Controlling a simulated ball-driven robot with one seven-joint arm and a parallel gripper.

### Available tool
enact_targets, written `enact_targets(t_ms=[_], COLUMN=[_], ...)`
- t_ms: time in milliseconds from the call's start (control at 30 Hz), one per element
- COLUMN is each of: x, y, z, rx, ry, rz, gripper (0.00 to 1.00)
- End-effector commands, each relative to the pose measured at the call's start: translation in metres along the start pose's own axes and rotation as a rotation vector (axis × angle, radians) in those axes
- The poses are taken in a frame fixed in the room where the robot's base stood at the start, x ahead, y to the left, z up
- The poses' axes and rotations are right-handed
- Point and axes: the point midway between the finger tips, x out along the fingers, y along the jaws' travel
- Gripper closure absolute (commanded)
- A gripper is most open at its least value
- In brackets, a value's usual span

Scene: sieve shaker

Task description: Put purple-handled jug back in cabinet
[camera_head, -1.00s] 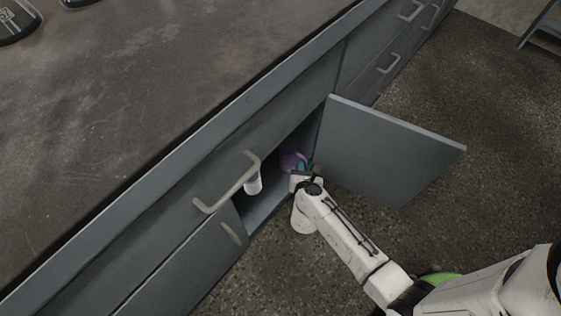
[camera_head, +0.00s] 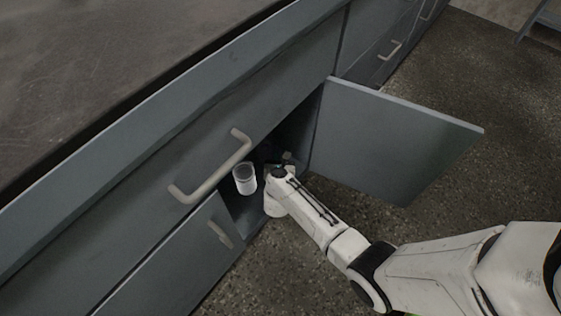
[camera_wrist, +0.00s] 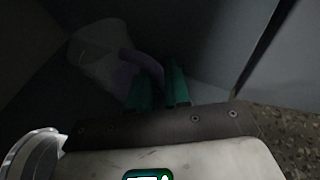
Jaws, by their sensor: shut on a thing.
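The jug (camera_wrist: 92,45) is translucent with a purple handle (camera_wrist: 146,64). It shows tilted in the upper left of the wrist view, inside the dark cabinet. My gripper (camera_wrist: 162,88) has teal fingers and is shut on the purple handle. In the head view my gripper (camera_head: 282,170) reaches into the cabinet opening; the jug is hidden in shadow there. The cabinet (camera_head: 305,122) stands open, with its grey door (camera_head: 390,140) swung out to the right. Whether the jug touches the cabinet floor cannot be told.
A white, clear-sided cup (camera_head: 244,182) stands just left of my gripper in the opening; a rounded pale rim (camera_wrist: 35,152) shows low left in the wrist view. A drawer handle (camera_head: 210,178) juts out above left. The dark countertop (camera_head: 110,70) lies above. Speckled floor is free at right.

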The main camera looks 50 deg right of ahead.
Motion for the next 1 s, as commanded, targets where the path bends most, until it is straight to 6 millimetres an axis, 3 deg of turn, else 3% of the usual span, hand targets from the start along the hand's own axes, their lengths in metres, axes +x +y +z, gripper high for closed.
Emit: enact_targets(t_ms=[33, 100, 467, 500, 733, 1000], x=[0.0048, 0.0069, 0.0072, 0.0069, 0.0067, 0.0064], y=[-0.0010, -0.0013, -0.0016, -0.0019, -0.0018, -0.0017], z=[-0.0124, -0.0178, -0.0196, -0.0199, -0.0194, -0.0183], rx=[0.000, 0.001, 0.001, 0.000, 0.000, 0.000], ry=[0.001, 0.001, 0.000, 0.001, 0.001, 0.001], rz=[-0.001, -0.001, 0.000, -0.001, -0.001, -0.001], gripper=[1.00, 1.00, 1.00, 0.81, 0.59, 0.57])
